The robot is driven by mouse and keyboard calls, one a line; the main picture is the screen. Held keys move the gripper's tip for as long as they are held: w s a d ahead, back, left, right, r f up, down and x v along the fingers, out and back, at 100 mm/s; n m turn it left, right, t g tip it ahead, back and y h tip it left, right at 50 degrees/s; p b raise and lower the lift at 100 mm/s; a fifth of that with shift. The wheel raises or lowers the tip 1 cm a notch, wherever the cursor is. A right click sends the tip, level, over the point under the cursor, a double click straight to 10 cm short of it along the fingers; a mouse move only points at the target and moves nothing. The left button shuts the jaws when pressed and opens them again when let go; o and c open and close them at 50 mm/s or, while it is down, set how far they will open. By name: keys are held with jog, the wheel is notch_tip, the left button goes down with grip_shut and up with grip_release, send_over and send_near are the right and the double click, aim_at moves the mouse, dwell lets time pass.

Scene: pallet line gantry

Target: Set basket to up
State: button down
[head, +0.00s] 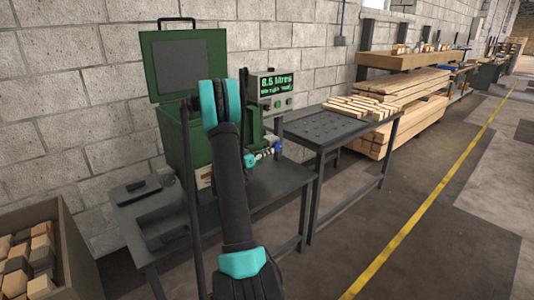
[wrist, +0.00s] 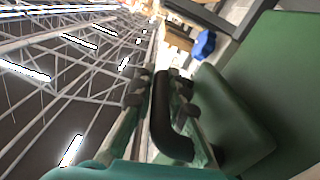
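The green washer tank (head: 176,135) stands on a dark bench against the block wall, with its lid (head: 178,62) raised. I cannot make out the basket itself; the tank's inside is hidden behind my arm and the tank wall. In the wrist view, a curved black handle (wrist: 165,115) lies between the two fingers of my gripper (wrist: 158,92). The fingers sit close on both sides of it and look shut on it. In the head view, my gripper is over the tank, its fingertips hidden behind my arm.
A display (head: 277,84) reading 6.5 litres stands right of the tank. A dark table (head: 325,128) holds wooden strips. A crate of wood blocks (head: 75,255) is at the lower left. Open floor lies right, around the yellow line (head: 430,198).

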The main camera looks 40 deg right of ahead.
dwell(0.3)
notch_tip(320, 180, up, 14)
jog(key=shift+f, duration=0.25)
dwell(0.3)
jog(key=c, duration=1.5)
grip_release()
jog(key=shift+c, duration=0.2)
jog(key=shift+a, duration=0.1)
jog(key=s+a, duration=0.1)
jog(key=a, duration=1)
jog(key=shift+a, duration=0.4)
jog(key=shift+f, duration=0.1)
